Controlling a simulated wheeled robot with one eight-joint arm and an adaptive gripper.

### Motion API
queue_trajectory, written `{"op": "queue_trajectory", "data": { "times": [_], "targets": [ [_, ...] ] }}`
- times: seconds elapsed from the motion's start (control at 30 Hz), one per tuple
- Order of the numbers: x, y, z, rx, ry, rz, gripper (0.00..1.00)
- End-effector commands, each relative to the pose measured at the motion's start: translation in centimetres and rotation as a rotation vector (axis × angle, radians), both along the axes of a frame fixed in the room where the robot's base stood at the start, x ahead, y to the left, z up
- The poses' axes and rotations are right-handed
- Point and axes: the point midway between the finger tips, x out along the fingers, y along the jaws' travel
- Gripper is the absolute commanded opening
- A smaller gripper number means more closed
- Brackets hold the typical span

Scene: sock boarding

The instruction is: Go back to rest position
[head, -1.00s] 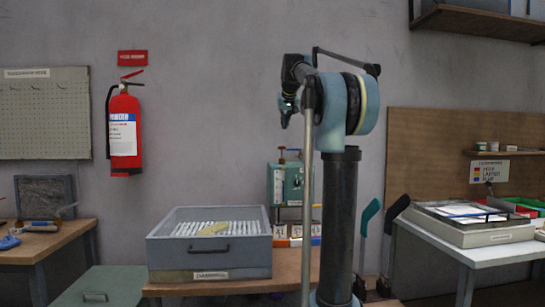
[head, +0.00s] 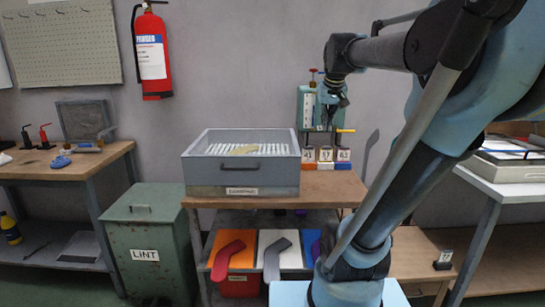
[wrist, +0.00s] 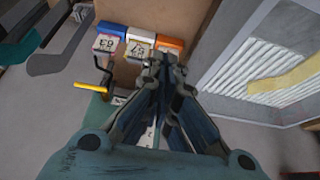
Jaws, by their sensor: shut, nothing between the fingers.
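My gripper (head: 334,96) is shut and empty. In the head view it hangs in the air at the end of my arm, in front of the green device (head: 307,108) on the back of the wooden bench. In the wrist view my gripper (wrist: 165,70) points toward the bench, its fingertips together just before the numbered blocks (wrist: 137,50). The grey drawer box (wrist: 285,60) lies to its right there, apart from the fingers.
The drawer box (head: 240,180) with white slats stands on the bench (head: 330,186). Below are orange, white and blue boards with sock shapes (head: 233,256). A green lint bin (head: 152,235) stands left. A fire extinguisher (head: 152,60) hangs on the wall. A white table (head: 505,190) is right.

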Motion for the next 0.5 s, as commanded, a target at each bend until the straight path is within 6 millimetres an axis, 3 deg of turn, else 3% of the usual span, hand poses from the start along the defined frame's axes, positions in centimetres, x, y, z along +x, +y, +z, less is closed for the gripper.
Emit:
{"op": "queue_trajectory", "data": {
  "times": [0.03,0.3,0.5],
  "targets": [
    [-2.0,0.0,-2.3,-0.001,0.020,0.001,0.00],
    [-12.0,0.0,-14.1,-0.003,0.135,0.004,0.00],
    [-18.4,0.0,-22.1,-0.004,0.208,0.007,0.00]
  ]
}}
